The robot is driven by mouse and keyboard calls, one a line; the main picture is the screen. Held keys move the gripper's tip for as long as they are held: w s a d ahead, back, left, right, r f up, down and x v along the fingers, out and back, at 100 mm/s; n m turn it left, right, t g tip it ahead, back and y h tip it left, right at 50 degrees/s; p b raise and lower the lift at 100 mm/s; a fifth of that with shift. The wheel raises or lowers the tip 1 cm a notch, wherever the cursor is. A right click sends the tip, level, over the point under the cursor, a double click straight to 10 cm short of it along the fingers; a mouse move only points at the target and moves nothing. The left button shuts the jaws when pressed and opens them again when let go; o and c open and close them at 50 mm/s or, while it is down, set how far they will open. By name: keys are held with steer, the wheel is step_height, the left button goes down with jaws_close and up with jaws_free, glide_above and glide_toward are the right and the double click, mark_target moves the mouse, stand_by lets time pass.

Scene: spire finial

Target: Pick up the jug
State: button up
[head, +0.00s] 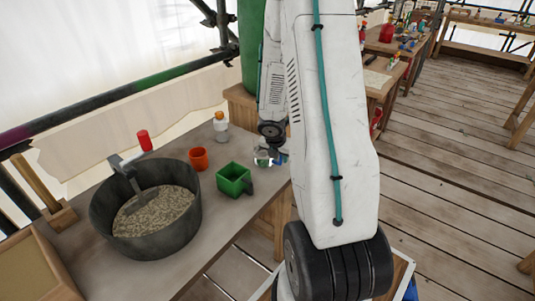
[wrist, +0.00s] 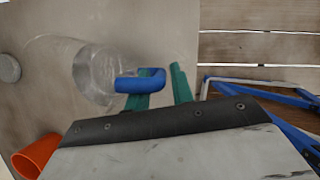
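The jug (wrist: 98,74) is clear, with a blue handle (wrist: 140,82), and stands on the grey table. In the head view the jug (head: 262,158) is small and partly hidden by my arm. My gripper (wrist: 165,88) has two teal fingers, spread apart at the handle. The left finger overlaps the handle loop and seems to pass inside it. The right finger is just right of the handle, with a thin gap visible. I cannot tell whether either finger touches the handle.
An orange cup (head: 198,159), a green square mug (head: 232,180) and a white bottle with orange cap (head: 220,127) stand nearby. A dark tub of grain (head: 115,228) is at left. A blue-framed stand (wrist: 265,92) is beyond the table edge.

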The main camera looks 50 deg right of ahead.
steer(key=shift+c, duration=0.2)
jaws_close()
steer(key=shift+r, duration=0.1)
